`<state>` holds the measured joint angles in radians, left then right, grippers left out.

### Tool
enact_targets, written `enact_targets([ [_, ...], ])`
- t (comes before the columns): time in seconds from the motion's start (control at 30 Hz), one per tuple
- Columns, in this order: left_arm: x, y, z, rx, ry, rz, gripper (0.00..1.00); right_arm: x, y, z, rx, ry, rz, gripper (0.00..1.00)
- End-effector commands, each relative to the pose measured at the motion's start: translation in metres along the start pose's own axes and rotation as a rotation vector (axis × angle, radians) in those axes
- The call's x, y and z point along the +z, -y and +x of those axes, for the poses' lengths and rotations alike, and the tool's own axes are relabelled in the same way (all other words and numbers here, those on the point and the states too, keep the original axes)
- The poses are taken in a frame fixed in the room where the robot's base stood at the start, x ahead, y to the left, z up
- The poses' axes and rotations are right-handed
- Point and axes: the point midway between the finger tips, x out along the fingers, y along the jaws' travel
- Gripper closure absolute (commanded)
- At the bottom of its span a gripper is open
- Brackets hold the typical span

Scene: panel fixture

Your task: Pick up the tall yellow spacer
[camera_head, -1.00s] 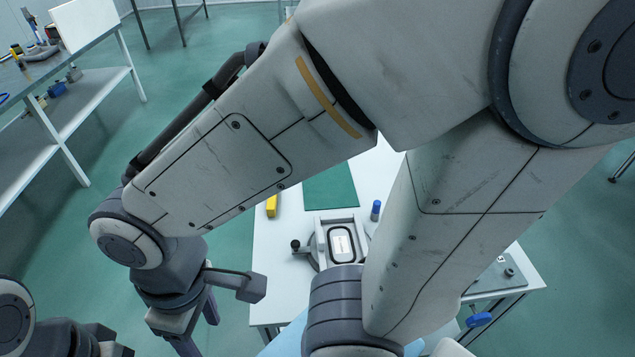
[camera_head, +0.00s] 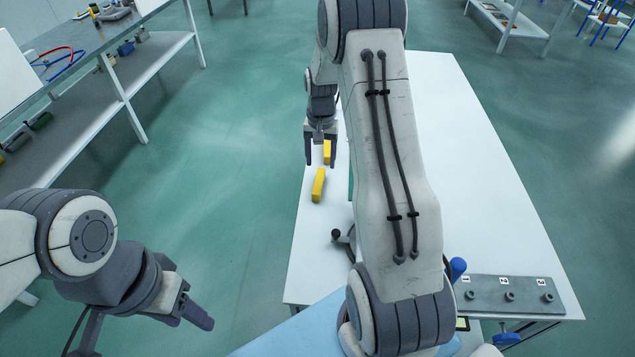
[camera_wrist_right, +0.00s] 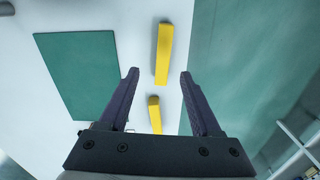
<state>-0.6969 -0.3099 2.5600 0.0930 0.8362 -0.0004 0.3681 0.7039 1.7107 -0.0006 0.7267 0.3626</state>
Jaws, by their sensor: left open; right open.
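Two yellow spacers lie on the white table. The one that looks longer (camera_head: 318,185) is the nearer one in the head view; in the right wrist view it lies ahead of the fingertips (camera_wrist_right: 164,53). The other yellow spacer (camera_head: 327,152) looks shorter, but it is partly hidden; in the right wrist view it shows between the fingers (camera_wrist_right: 155,115). My right gripper (camera_head: 321,160) is open and empty above the table at the spacers, with its fingers pointing toward the longer-looking one. My left gripper (camera_head: 203,320) is open and empty, off the table's left side.
A green mat (camera_wrist_right: 78,72) lies beside the spacers. My right arm hides much of the table's middle. The table's right part (camera_head: 465,150) is clear.

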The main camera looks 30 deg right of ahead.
Motion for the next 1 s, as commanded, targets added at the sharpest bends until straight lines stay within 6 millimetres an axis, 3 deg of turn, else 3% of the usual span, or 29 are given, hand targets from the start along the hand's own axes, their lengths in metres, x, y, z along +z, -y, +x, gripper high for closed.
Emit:
enact_targets([
  [0.13,0.0,0.0,-0.004,0.0,0.0,0.0,0.5,0.002,0.001,0.025,0.002,0.005,-0.002,0.35],
  [0.37,0.0,-0.001,-0.007,0.0,0.0,0.0,0.5,0.001,0.003,0.042,0.0,0.002,-0.005,0.35],
  [0.7,-0.001,-0.002,-0.021,0.0,0.0,0.0,0.5,0.0,0.006,0.087,0.001,0.002,-0.004,0.35],
  [0.97,-0.001,-0.002,-0.02,0.0,0.0,0.0,0.5,-0.001,0.006,0.09,0.0,-0.001,-0.004,0.35],
  [1.0,-0.001,-0.002,-0.02,0.0,0.0,0.0,0.5,-0.001,0.006,0.09,0.0,-0.001,-0.004,0.43],
])
